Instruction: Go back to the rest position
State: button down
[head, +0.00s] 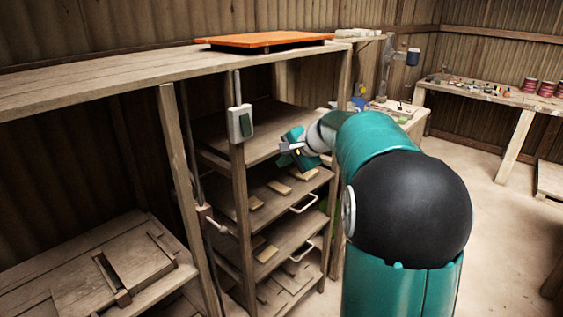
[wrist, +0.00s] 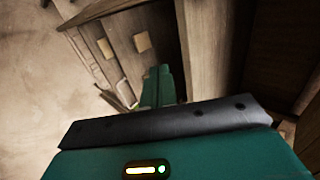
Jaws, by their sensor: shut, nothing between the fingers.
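My gripper (head: 290,147) shows in the head view at the end of my teal arm. It is small there, in front of the upper boards of a wooden shelf rack (head: 240,205). In the wrist view its teal fingers (wrist: 160,86) are together with nothing between them. Beyond them in that view are shelf boards with small light tiles (wrist: 142,41). The large black joint of my arm hides part of the room at the right of the head view.
A switch box (head: 240,123) hangs on the front post. An orange panel (head: 264,40) lies on the top shelf. A workbench (head: 480,95) with red tins stands at the back right. Open floor (head: 505,235) lies right.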

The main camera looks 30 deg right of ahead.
jog(key=v, duration=0.9)
jog(key=s+a+n+g, duration=0.2)
jog(key=s+a+n, duration=0.3)
jog(key=a, duration=0.6)
jog(key=s+a+f+n+h, duration=0.1)
jog(key=s+a+f+n, duration=0.2)
jog(key=s, duration=0.4)
jog(key=s+a+f+n+h, duration=0.1)
jog(key=s+a+f+n, duration=0.2)
jog(key=s, duration=0.4)
jog(key=s+a+f+n+g+h, duration=0.1)
jog(key=s+a+f+n, duration=0.2)
jog(key=s+a, duration=0.3)
jog(key=shift+s+a+f, duration=0.15)
jog(key=shift+s+f, duration=0.4)
jog(key=shift+f, duration=0.2)
